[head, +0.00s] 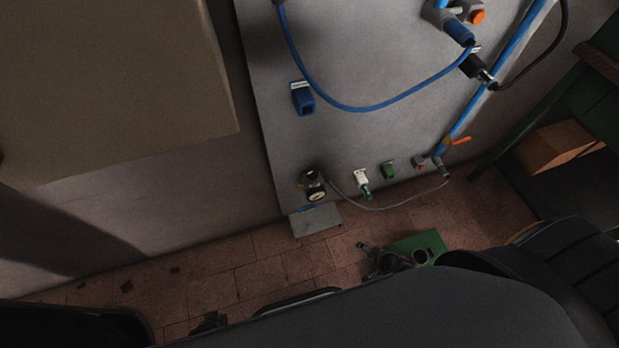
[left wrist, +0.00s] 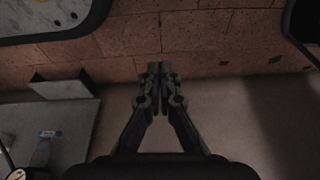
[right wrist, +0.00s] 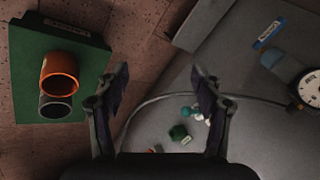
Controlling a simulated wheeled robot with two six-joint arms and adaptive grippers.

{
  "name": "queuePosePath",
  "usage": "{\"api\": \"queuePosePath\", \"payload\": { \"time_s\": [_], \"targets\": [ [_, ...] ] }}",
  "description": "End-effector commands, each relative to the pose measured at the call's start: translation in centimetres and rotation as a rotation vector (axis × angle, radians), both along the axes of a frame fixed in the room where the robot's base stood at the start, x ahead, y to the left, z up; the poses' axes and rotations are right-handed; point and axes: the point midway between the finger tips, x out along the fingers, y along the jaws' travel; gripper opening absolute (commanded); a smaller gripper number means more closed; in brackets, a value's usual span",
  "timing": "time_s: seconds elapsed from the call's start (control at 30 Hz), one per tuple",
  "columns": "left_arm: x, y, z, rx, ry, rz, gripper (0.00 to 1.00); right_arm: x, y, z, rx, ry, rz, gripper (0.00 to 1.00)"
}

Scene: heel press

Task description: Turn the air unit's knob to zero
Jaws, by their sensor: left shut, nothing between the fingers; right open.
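The air unit (head: 313,183), a small dark body with a round white gauge, is mounted low on the grey panel in the head view. In the right wrist view, its gauge (right wrist: 310,87) is at the right edge, beside a bluish bowl (right wrist: 275,58). The gauge is partly cut off at the lower left of the left wrist view (left wrist: 15,174). I cannot make out the knob or its setting. My left gripper (left wrist: 158,70) is shut and empty, apart from the unit. My right gripper (right wrist: 160,82) is open and empty, to the left of the unit in its wrist view.
The grey panel (head: 350,135) carries blue hoses, a blue fitting (head: 303,97), a white fitting (head: 362,182) and a green block (head: 388,169). A small grey ledge (head: 315,219) sits under the unit. Brick-tiled floor lies below.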

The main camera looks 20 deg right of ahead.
Motion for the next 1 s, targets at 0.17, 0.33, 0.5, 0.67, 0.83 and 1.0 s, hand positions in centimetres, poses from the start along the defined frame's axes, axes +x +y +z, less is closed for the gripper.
{"api": "queuePosePath", "payload": {
  "time_s": [0.17,0.33,0.5,0.67,0.83,1.0],
  "targets": [
    [7.2,-2.4,-2.8,-0.055,-0.164,-0.007,0.0,12.9,2.3,0.5,0.658,-0.266,-0.544,0.67],
    [10.9,-4.3,0.8,-0.104,-0.289,-0.025,0.0,19.0,5.6,8.3,1.34,-0.291,-0.799,0.67],
    [12.1,-5.4,4.4,-0.132,-0.361,-0.04,0.0,20.4,7.5,14.3,1.752,-0.187,-0.87,0.67],
    [12.3,-5.6,5.9,-0.139,-0.379,-0.044,0.0,20.5,8.0,16.6,1.864,-0.14,-0.885,0.67],
    [11.6,-5.7,5.7,-0.142,-0.348,-0.045,0.0,21.0,8.1,16.8,1.865,-0.143,-0.886,0.67],
    [8.7,-5.9,4.1,-0.152,-0.221,-0.045,0.0,22.6,8.8,16.9,1.865,-0.147,-0.886,0.67]
  ]
}}
